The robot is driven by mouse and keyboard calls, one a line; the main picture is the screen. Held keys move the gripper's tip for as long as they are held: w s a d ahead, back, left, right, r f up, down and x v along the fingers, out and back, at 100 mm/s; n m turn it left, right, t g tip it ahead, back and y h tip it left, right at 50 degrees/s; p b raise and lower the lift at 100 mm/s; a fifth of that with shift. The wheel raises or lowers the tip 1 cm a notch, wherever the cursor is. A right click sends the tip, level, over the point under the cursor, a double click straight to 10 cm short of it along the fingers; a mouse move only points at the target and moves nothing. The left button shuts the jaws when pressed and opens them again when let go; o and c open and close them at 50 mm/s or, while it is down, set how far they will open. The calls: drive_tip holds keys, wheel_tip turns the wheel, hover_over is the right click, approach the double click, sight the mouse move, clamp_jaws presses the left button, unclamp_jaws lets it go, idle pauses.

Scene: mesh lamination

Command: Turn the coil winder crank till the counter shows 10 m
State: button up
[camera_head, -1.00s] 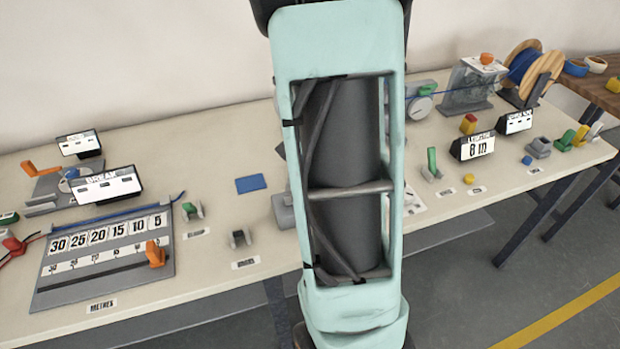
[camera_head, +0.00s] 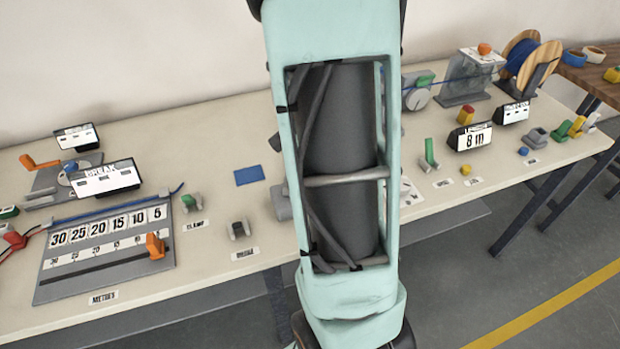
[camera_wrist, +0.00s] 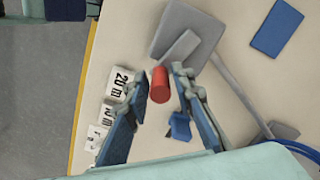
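An orange crank handle (camera_head: 40,161) stands on a grey base at the far left of the bench, beside a small blue coil (camera_head: 70,168); I take this as the winder. In the wrist view my gripper (camera_wrist: 158,112) is open. A red cylinder (camera_wrist: 160,85) shows between its fingers, with no clear contact. A grey plate (camera_wrist: 187,42) and a blue piece (camera_wrist: 180,126) lie near it.
A "BREAK" display (camera_head: 105,181) and a metre scale board (camera_head: 103,252) with an orange slider stand at the left. A blue card (camera_head: 248,175) lies mid-bench. A blue cable reel (camera_head: 528,62) stands at the back right.

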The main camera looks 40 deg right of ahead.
drive_tip(key=shift+o, duration=0.7)
wheel_tip(320, 180, up, 12)
drive_tip(key=shift+r, duration=0.1)
idle(1.7)
